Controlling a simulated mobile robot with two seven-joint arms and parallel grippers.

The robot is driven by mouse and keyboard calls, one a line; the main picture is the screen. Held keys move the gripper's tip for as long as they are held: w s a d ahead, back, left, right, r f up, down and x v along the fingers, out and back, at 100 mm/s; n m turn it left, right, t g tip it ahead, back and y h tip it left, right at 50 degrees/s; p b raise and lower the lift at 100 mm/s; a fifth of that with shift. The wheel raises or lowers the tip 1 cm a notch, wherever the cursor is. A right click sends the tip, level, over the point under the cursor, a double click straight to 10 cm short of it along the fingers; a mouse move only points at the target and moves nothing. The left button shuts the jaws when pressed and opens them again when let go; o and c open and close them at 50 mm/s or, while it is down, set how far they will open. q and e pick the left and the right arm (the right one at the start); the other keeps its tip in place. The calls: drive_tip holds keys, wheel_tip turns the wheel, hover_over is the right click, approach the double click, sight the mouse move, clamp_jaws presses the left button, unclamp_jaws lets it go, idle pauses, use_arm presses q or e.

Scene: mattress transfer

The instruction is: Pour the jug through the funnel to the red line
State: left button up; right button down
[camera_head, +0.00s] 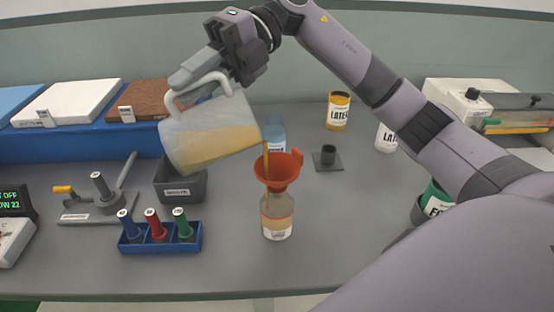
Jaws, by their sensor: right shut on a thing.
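A translucent jug (208,137) with yellowish liquid is held in the air at the left of the funnel. It is tilted to the right, and a thin amber stream runs from its lip down into the orange-red funnel (277,170). The funnel sits upright in the neck of a clear bottle (277,218). The bottle holds amber liquid, and a reddish band shows around its middle. I cannot tell exactly where the liquid surface lies against that band. My right gripper (204,80) is shut on the jug's pale handle. My left gripper is not in view.
A blue rack (160,248) with several coloured-top tools stands left of the bottle. A dark grey bin (180,190) is below the jug. A bluish bottle (274,135) stands behind the funnel; yellow (338,110) and green (437,198) cans stand right.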

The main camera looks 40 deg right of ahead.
sight(161, 126)
drive_tip(key=shift+d, duration=0.1)
idle(0.3)
drive_tip(key=shift+w+a+r+p, duration=0.1)
drive_tip(key=shift+a+r+p, duration=0.15)
drive_tip(key=shift+a+p, duration=0.4)
drive_tip(key=a+f+h, duration=0.2)
drive_tip(key=a+f+m+h, duration=0.1)
drive_tip(key=shift+w+f+b, duration=0.3)
drive_tip(key=shift+w+f, duration=0.1)
drive_tip(key=shift+d+f, duration=0.15)
drive_tip(key=shift+a+f+h, duration=0.2)
drive_tip(key=shift+f+h, duration=0.05)
drive_tip(key=shift+h, duration=0.25)
drive_tip(key=w+a+f+m+g+h, duration=0.1)
drive_tip(key=a+f+h, duration=0.2)
drive_tip(key=f+h, duration=0.2)
drive_tip(key=w+a+f+m+g+h, duration=0.1)
drive_tip(key=a+f+h, duration=0.3)
drive_tip(key=f, duration=0.3)
drive_tip(key=shift+w+a+f+h, duration=0.25)
drive_tip(key=shift+f+h, duration=0.05)
drive_tip(key=shift+h, duration=0.1)
drive_tip(key=shift+g, duration=0.3)
